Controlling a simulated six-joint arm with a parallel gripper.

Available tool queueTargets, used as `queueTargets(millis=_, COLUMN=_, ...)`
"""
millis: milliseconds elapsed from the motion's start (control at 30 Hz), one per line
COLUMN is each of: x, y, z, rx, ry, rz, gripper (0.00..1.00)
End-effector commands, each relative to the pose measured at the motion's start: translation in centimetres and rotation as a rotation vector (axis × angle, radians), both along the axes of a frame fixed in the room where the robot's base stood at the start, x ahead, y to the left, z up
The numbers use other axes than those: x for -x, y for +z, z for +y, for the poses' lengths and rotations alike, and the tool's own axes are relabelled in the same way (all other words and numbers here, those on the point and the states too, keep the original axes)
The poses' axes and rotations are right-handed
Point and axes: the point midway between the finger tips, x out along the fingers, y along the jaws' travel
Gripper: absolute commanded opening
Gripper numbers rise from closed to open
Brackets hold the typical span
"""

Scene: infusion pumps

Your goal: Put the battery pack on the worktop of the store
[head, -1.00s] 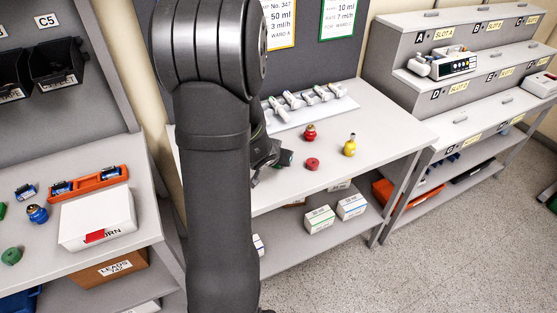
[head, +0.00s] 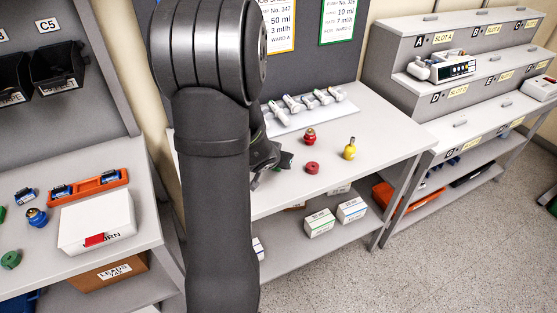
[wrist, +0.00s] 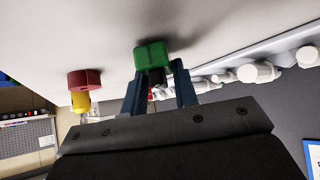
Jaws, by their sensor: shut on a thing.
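My gripper (wrist: 160,88) is shut on a small green block (wrist: 151,56), which appears to be the battery pack. In the wrist view the block sits between the two fingertips, close to the pale worktop, with a dark shadow beside it. I cannot tell whether it touches the surface. In the head view my gripper (head: 268,156) is low over the left part of the middle worktop (head: 385,128), partly behind my arm. The block is hard to make out there.
A red cap (head: 312,168), a red bottle (head: 310,137) and a yellow bottle (head: 350,149) stand right of my gripper. A rack of white syringe-like parts (head: 305,110) lies behind. Bare worktop lies further right. A stepped shelf (head: 440,75) stands at right, another bench (head: 150,215) at left.

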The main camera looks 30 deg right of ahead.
Motion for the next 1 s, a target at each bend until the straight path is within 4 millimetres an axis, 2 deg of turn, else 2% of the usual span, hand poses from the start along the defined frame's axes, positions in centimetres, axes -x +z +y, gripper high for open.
queueTargets(millis=1000, x=0.0, y=8.1, z=0.0, rx=0.001, ry=-0.002, rz=-0.004, gripper=0.0)
